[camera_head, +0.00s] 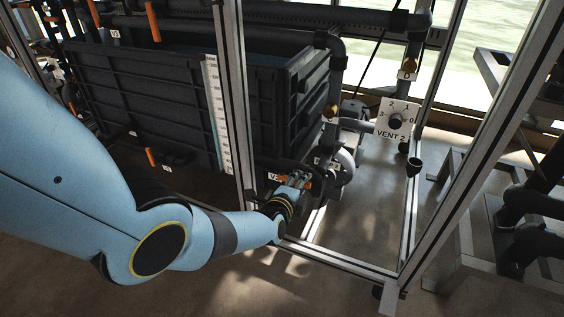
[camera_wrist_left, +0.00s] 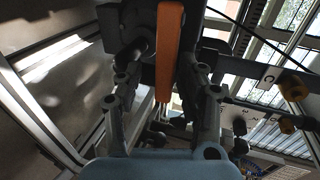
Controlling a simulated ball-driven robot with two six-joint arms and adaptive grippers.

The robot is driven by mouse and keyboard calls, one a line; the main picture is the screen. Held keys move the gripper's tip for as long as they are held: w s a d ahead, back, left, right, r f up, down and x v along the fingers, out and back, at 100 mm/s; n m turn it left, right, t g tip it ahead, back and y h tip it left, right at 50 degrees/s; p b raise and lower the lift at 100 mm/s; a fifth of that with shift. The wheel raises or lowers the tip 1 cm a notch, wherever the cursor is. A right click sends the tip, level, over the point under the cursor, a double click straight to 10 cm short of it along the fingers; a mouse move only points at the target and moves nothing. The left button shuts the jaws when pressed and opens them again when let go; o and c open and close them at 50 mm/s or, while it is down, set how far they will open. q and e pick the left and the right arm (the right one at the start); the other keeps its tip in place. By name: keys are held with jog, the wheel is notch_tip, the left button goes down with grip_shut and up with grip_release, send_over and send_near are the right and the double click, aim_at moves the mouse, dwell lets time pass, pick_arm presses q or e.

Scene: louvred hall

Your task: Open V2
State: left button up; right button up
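The V2 tag (camera_head: 273,177) shows in the head view beside dark pipework at the lower corner of the tank. An orange lever handle (camera_head: 306,181) sits there, partly hidden by my left gripper (camera_head: 298,182). In the left wrist view the orange handle (camera_wrist_left: 169,60) stands lengthwise between the two fingers of my left gripper (camera_wrist_left: 165,85). The fingers look spread, with a gap at least on the left side of the handle. The valve body is mostly hidden behind the gripper. My right gripper is in neither view.
A dark ribbed tank (camera_head: 140,100) stands behind a metal frame post (camera_head: 234,90). A VENT 2 dial panel (camera_head: 393,119) is at the right. Other orange handles (camera_head: 153,22) are on the upper pipes. Frame rails (camera_head: 340,259) run close under my arm.

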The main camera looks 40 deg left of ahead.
pick_arm(q)
jog(key=shift+r, duration=0.2)
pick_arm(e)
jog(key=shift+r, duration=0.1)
pick_arm(q)
jog(key=f+p+v, duration=0.1)
jog(key=p+v, duration=0.3)
jog(key=v, duration=0.2)
jog(key=shift+s, duration=0.45)
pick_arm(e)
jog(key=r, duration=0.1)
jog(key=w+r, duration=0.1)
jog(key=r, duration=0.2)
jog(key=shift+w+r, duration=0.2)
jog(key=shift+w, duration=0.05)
pick_arm(q)
jog(key=shift+s+d, duration=0.1)
